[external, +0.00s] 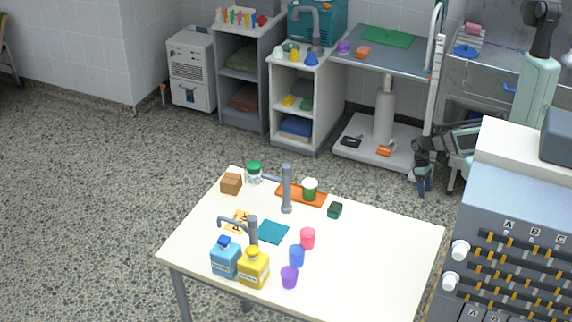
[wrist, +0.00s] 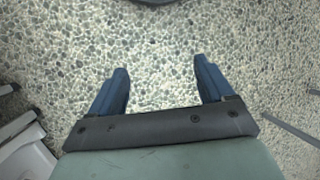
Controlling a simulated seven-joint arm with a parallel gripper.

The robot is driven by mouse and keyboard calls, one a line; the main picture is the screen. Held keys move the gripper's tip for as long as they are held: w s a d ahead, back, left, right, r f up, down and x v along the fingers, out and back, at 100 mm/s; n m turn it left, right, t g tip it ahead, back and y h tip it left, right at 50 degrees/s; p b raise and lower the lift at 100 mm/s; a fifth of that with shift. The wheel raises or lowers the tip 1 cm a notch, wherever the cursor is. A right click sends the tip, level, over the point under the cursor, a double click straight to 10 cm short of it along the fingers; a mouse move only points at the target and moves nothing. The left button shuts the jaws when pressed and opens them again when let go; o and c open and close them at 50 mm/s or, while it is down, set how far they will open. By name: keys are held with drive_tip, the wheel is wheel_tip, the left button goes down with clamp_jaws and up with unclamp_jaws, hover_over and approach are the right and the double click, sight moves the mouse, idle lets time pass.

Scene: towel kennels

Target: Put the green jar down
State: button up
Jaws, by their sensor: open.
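A green jar with a white lid (external: 310,189) stands upright on an orange tray (external: 289,195) at the back of the cream table. Another jar, clear with a green lid (external: 253,173), stands at the table's back left corner. My gripper (external: 422,189) is to the right of the table, well apart from both jars. In the wrist view my gripper (wrist: 160,77) has its two blue fingers wide apart, with only speckled floor between them. No jar shows in the wrist view.
The table (external: 385,250) has free room at its right. Grey taps (external: 287,190), a blue bottle (external: 226,258), a yellow bottle (external: 253,268) and several cups stand on it. A dark green block (external: 335,210) is right of the tray. A grey cabinet (external: 510,215) stands at right.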

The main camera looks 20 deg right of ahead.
drive_tip(key=s+d+f+m+g, duration=0.1)
drive_tip(key=s+d+f+m, duration=0.1)
drive_tip(key=s+d+m, duration=0.2)
drive_tip(key=s+d+f+m+g, duration=0.1)
drive_tip(key=s+d+f+m, duration=0.1)
drive_tip(key=s+d, duration=0.9)
drive_tip(key=shift+s+d+f+m, duration=0.15)
drive_tip(key=shift+s+f+m, duration=0.1)
drive_tip(key=shift+s+m, duration=0.8)
drive_tip(key=shift+s+n, duration=0.15)
drive_tip(key=shift+n, duration=0.1)
